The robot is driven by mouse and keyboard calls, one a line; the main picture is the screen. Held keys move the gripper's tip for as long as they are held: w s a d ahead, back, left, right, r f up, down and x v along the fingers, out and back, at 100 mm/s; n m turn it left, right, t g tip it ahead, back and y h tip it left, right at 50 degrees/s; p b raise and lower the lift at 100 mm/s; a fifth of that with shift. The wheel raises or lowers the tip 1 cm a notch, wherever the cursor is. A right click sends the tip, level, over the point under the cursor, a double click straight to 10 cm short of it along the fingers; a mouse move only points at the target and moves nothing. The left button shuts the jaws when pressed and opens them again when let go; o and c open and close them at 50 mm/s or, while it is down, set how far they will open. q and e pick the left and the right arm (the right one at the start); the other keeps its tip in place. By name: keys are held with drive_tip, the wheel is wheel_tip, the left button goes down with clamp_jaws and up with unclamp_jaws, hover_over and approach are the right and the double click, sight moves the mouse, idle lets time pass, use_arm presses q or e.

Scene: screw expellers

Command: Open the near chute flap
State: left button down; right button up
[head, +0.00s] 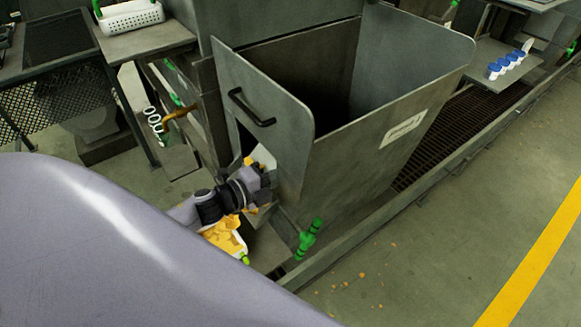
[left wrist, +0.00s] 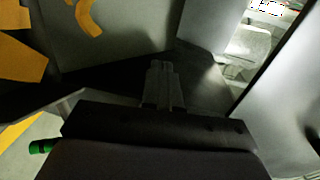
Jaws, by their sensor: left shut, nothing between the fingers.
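The near chute flap (head: 276,98) is a grey metal panel with a black bar handle (head: 250,108), on the left side of the grey hopper-like chute (head: 385,105) in the head view. I cannot tell how far it stands open. My left gripper (head: 268,182) is at the flap's lower left edge, below the handle and not on it. Its tips are partly hidden there. In the left wrist view the left gripper's fingers (left wrist: 162,84) are together and empty, among grey metal panels. My right gripper is not in view.
Orange-yellow pieces lie in a white container (head: 227,238) below my left wrist. A green fitting (head: 309,238) sticks out at the chute's lower front. A shelf with blue-capped jars (head: 508,65) is at upper right. The floor at right is mostly open.

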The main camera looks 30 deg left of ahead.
use_arm(q)
drive_tip(key=shift+v, duration=1.45)
drive_tip(key=shift+w, duration=0.1)
